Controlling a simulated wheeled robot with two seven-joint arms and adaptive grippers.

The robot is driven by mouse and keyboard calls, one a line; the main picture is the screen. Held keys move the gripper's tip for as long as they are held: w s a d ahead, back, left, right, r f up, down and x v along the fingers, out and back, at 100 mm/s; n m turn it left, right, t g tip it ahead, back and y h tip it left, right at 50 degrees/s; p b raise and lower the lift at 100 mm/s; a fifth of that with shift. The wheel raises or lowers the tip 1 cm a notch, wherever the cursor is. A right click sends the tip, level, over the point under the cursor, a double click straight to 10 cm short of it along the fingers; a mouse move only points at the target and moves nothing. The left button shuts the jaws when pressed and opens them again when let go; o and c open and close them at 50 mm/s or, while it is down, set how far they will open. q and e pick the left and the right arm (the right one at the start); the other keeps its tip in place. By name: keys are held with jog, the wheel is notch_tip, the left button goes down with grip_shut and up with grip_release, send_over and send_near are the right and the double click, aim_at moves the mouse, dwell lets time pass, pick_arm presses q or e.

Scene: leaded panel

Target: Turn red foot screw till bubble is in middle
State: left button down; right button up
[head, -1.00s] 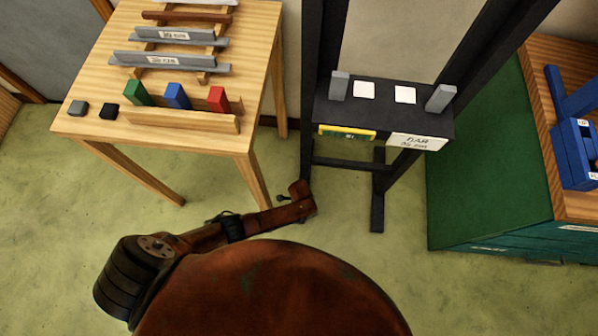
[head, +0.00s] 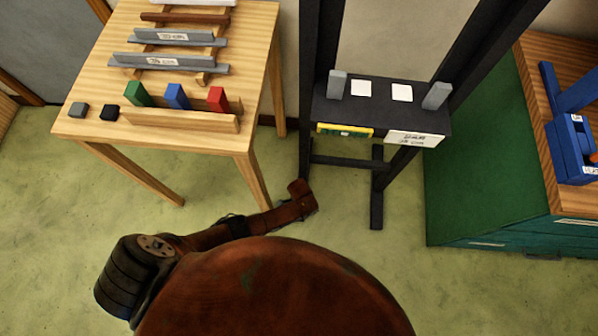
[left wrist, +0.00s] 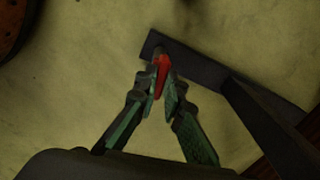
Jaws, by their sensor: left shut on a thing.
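The red foot screw (left wrist: 161,72) shows in the left wrist view at the end of a dark foot bar (left wrist: 185,60). My left gripper (left wrist: 163,84) has its green-padded fingers closed around it. In the head view my left arm reaches low toward the black stand (head: 376,190); the fingers and screw cannot be made out there. A yellow spirit level (head: 345,130) with a green vial is on the front of the stand's shelf. Its bubble is too small to place. My right gripper is in neither view.
The stand's shelf (head: 385,112) holds grey blocks and white cards, with a label (head: 415,138) in front. A wooden table (head: 200,143) with bars and coloured blocks stands left. A green cabinet (head: 475,160) stands right. The floor between is clear.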

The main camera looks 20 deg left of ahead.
pick_arm(q)
jog(key=shift+d, duration=0.1)
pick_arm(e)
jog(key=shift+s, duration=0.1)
pick_arm(q)
jog(key=c, duration=2)
grip_release()
jog(key=shift+c, duration=0.2)
jog(key=shift+r, duration=0.65)
notch_tip(320, 180, up, 11)
jog(key=shift+f, duration=0.15)
